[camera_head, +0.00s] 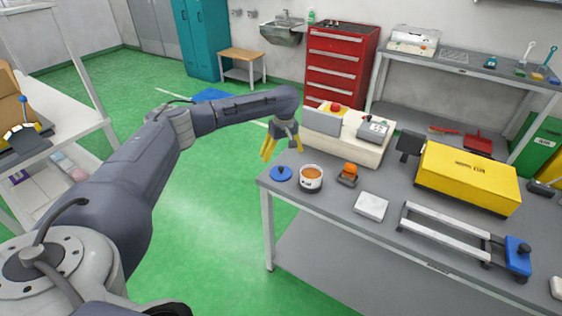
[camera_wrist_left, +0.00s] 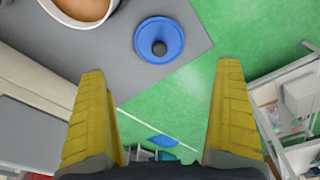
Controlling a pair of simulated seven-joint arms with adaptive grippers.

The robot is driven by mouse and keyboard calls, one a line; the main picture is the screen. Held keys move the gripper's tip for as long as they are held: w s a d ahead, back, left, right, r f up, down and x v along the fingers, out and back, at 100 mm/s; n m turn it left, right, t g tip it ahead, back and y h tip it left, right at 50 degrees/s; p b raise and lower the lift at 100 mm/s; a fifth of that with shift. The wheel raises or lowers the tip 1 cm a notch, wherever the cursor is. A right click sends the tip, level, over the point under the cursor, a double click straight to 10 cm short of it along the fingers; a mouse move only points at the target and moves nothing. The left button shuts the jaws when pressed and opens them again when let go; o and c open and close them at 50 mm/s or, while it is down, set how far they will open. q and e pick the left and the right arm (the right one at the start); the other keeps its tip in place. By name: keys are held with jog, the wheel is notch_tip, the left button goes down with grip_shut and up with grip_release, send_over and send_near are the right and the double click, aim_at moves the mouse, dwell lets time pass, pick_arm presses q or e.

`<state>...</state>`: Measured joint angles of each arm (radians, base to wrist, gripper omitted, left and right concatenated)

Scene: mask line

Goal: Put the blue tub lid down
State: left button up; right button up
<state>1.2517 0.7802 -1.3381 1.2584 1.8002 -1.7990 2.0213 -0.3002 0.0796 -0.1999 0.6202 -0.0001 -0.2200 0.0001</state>
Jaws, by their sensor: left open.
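The blue tub lid (camera_head: 281,174) is a round blue disc with a dark knob. It lies flat on the grey bench near its left corner. It also shows in the left wrist view (camera_wrist_left: 172,38), knob up, close to the bench edge. My left gripper (camera_head: 282,150) has yellow fingers and is above the bench edge, behind the lid in the head view. In the left wrist view the fingers (camera_wrist_left: 158,115) are wide apart with nothing between them, and the lid is clear of them. The tub (camera_head: 311,178), white with orange contents, stands open just right of the lid. My right gripper is not in view.
On the grey bench (camera_head: 330,205) are an orange-topped item (camera_head: 348,174), a white block (camera_head: 371,206), a yellow case (camera_head: 466,178) and a rail frame with a blue end (camera_head: 517,255). A cream machine (camera_head: 350,132) stands behind. Green floor is open to the left.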

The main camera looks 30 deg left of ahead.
pick_arm(q)
jog(key=shift+s+d+r, duration=0.1)
jog(key=shift+r, duration=1.25)
jog(key=shift+f, duration=0.1)
